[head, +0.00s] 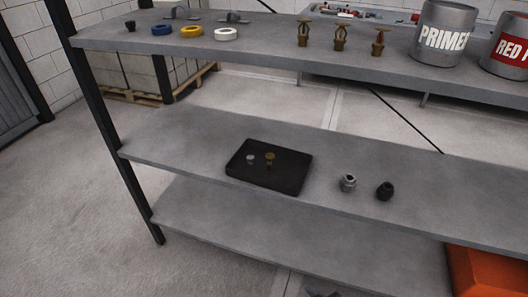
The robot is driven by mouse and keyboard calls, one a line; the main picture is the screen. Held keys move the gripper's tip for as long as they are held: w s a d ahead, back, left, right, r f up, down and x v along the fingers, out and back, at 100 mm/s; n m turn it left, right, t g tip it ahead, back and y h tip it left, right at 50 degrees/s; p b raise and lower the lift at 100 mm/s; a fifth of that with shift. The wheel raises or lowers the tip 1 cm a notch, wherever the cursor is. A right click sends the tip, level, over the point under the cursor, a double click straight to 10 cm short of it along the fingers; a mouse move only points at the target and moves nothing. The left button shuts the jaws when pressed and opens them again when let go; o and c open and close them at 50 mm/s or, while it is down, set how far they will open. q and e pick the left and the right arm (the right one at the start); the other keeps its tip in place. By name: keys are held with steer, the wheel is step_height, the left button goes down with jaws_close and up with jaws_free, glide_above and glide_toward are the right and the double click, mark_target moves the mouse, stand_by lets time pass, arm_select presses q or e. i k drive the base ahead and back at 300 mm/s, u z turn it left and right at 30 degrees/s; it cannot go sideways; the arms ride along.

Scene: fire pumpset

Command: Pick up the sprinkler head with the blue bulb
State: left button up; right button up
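Three brass sprinkler heads stand upright in a row on the top shelf: a left one (304,34), a middle one (340,37) and a right one (378,38). Their bulbs are too small for me to tell the colours. A small brass piece (270,158), perhaps another sprinkler head, is on a black tray (292,181) on the middle shelf, beside a small pale piece (250,159). Neither of my grippers can be made out. A small dark shape at the bottom edge cannot be identified.
Blue (161,30), yellow (191,32) and white (225,35) tape rolls lie left on the top shelf (262,49). A primer can (443,35) and a red-labelled can (507,50) stand right. A silver fitting (348,183) and black fitting (385,190) sit right of the tray.

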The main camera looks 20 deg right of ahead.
mark_target(270, 156)
steer(key=z, duration=0.05)
steer(key=k, duration=0.5)
steer(key=u, duration=0.45)
steer(key=i, duration=1.5)
steer(key=z, duration=0.5)
